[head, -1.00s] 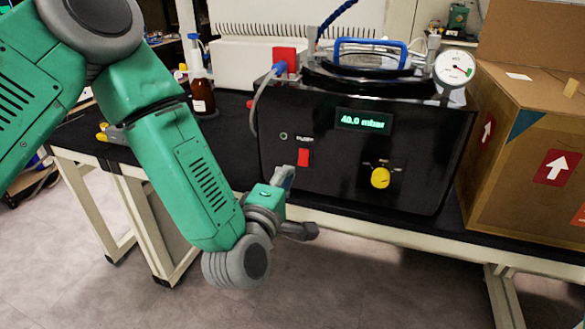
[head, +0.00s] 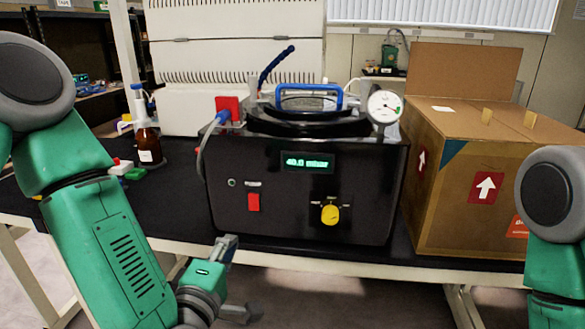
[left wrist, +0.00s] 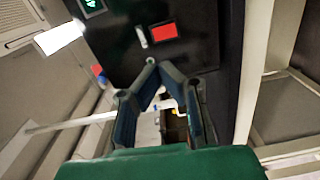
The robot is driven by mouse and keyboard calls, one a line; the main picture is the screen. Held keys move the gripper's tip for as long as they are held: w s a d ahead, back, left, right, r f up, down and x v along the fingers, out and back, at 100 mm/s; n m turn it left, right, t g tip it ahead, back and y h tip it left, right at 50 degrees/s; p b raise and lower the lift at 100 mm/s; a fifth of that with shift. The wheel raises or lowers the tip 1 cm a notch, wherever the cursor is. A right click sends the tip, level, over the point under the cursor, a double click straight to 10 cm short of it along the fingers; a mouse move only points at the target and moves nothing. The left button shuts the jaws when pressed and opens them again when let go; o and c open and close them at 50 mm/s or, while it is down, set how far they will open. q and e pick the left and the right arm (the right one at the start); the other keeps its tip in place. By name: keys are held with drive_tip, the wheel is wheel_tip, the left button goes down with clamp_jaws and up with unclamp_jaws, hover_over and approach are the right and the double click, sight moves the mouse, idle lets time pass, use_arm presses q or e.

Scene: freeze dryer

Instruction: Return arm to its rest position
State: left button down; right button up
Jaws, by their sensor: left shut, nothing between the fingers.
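My left arm (head: 115,250) comes in from the left in the head view. Its left gripper (head: 226,243) is just below and in front of the lower left of the black freeze dryer (head: 270,180), apart from its red switch (head: 254,202). In the left wrist view the left gripper (left wrist: 152,66) has its fingertips together with nothing between them. The dryer's display (head: 307,162) reads 40.0 mbar, and its yellow knob (head: 331,214) is on the front. Part of my right arm (head: 555,220) shows at the right edge; its gripper is out of view.
A cardboard box (head: 470,200) stands right of the dryer. A brown bottle (head: 148,145) stands to its left on the black bench (head: 100,190). A gauge (head: 384,107) and a blue handle (head: 308,90) are on top. The space in front of the bench looks free.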

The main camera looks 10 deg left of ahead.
use_arm(q)
drive_tip(key=s+a+f+m+g, duration=0.1)
drive_tip(key=s+f+m+g, duration=0.25)
drive_tip(key=f, duration=0.35)
drive_tip(key=s+a+f+m+g+h, duration=0.1)
drive_tip(key=s+f+m+g, duration=0.25)
drive_tip(key=f, duration=0.25)
drive_tip(key=s+a+f+m+g, duration=0.1)
drive_tip(key=s+f+m+g, duration=0.2)
drive_tip(key=f, duration=0.4)
drive_tip(key=s+a+f+m+g+y, duration=0.1)
drive_tip(key=s+a+f+m+g, duration=0.2)
drive_tip(key=s, duration=0.6)
drive_tip(key=s+a+f+m+g+y, duration=0.1)
drive_tip(key=s+a+f+m+g, duration=0.3)
drive_tip(key=s, duration=0.5)
drive_tip(key=shift+s+a+f, duration=0.2)
drive_tip(key=shift+a+f, duration=0.6)
drive_tip(key=shift+f, duration=0.15)
drive_tip(key=shift+w, duration=0.1)
